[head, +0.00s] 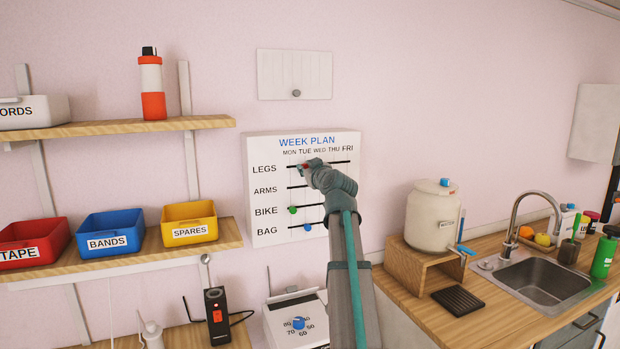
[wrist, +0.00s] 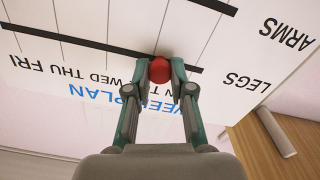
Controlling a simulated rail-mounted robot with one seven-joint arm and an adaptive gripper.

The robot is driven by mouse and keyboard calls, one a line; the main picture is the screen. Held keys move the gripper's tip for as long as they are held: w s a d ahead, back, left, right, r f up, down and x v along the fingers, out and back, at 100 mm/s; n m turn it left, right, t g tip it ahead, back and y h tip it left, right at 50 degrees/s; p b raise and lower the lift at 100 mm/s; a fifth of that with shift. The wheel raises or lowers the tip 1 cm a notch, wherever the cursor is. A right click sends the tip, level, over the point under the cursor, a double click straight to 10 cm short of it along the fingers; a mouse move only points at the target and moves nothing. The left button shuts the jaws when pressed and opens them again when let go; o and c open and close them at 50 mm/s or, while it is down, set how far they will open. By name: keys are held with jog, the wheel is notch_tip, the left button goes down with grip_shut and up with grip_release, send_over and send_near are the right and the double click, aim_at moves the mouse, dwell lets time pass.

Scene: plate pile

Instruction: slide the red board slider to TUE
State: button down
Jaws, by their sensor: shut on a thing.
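The white week plan board (head: 265,222) hangs on the wall with rows LEGS, ARMS, BIKE and BAG under the day names MON to FRI. The red slider (wrist: 160,70) is a round knob on the black LEGS track. My gripper (wrist: 161,74) is shut on it, one finger on each side. In the head view my gripper (head: 305,167) covers most of the slider, near the MON and TUE columns; its exact column is hard to tell. The wrist view shows the board upside down, with the MON and TUE names partly covered by a finger.
A green slider (head: 293,210) sits on the BIKE track and a blue slider (head: 307,227) on the BAG track. My arm hides the board's lower right. Shelves with bins (head: 110,233) are left; a counter with a white crock (head: 432,215) is right.

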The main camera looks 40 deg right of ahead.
jog(key=shift+s+d, duration=0.15)
jog(key=shift+d, duration=0.3)
jog(key=c, duration=1)
grip_release()
jog(key=shift+s+a, duration=0.1)
jog(key=v, duration=1.1)
jog(key=shift+s+a, duration=0.1)
jog(key=shift+s, duration=0.3)
